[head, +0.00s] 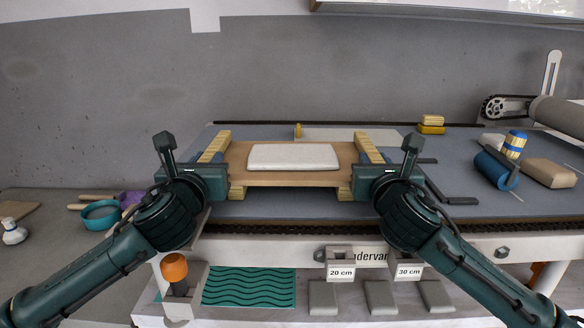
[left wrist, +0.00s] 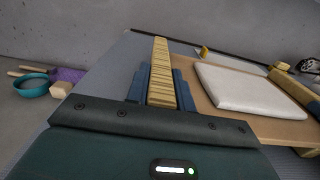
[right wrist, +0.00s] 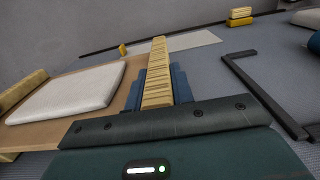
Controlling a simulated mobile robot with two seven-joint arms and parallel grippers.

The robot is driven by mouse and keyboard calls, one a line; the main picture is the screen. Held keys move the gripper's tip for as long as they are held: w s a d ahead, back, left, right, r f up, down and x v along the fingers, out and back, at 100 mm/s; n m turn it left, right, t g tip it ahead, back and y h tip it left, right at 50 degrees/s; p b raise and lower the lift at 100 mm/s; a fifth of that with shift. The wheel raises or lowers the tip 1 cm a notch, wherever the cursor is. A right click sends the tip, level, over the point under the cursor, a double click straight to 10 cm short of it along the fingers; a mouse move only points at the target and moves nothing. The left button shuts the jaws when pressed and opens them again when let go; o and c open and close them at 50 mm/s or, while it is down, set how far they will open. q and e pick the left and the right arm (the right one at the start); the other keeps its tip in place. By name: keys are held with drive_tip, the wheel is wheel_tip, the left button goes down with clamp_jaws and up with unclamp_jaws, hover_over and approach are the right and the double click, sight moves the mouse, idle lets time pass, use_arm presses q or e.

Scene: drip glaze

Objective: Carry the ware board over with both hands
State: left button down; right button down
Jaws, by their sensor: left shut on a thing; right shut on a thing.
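The ware board (head: 290,180) is a tan wooden board with a pale yellow ribbed handle bar along its left and right ends. A white rounded slab (head: 293,157) lies flat on it. My left gripper (head: 218,172) is shut on the left bar (left wrist: 160,75), which stands between its blue fingers in the left wrist view. My right gripper (head: 367,172) is shut on the right bar (right wrist: 157,75), seen the same way in the right wrist view. The board looks about level over the blue-grey table; I cannot tell whether it touches it.
The blue-grey table (head: 270,208) has a dark chain along its front edge. A black angled bar (right wrist: 262,95) and a blue roller (head: 494,170) lie to the right. A pale flat sheet (head: 350,134) lies behind the board. A teal bowl (head: 101,214) stands at the left.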

use_arm(q)
drive_tip(key=c, duration=1.6)
unclamp_jaws()
drive_tip(key=shift+w+a, duration=0.1)
drive_tip(key=shift+a, duration=0.15)
use_arm(e)
drive_tip(key=c, duration=1.6)
unclamp_jaws()
drive_tip(key=shift+d, duration=0.25)
use_arm(q)
drive_tip(key=o, duration=0.4)
drive_tip(key=shift+d, duration=0.2)
use_arm(e)
drive_tip(key=o, duration=0.4)
drive_tip(key=shift+a, duration=0.2)
use_arm(q)
drive_tip(key=shift+s, duration=0.2)
drive_tip(key=s, duration=0.7)
drive_tip(key=shift+s+a, duration=0.1)
use_arm(e)
drive_tip(key=shift+s, duration=0.1)
use_arm(q)
drive_tip(key=shift+s, duration=0.1)
use_arm(e)
drive_tip(key=shift+s, duration=0.2)
drive_tip(key=s, duration=1.1)
drive_tip(key=shift+s+a, duration=0.25)
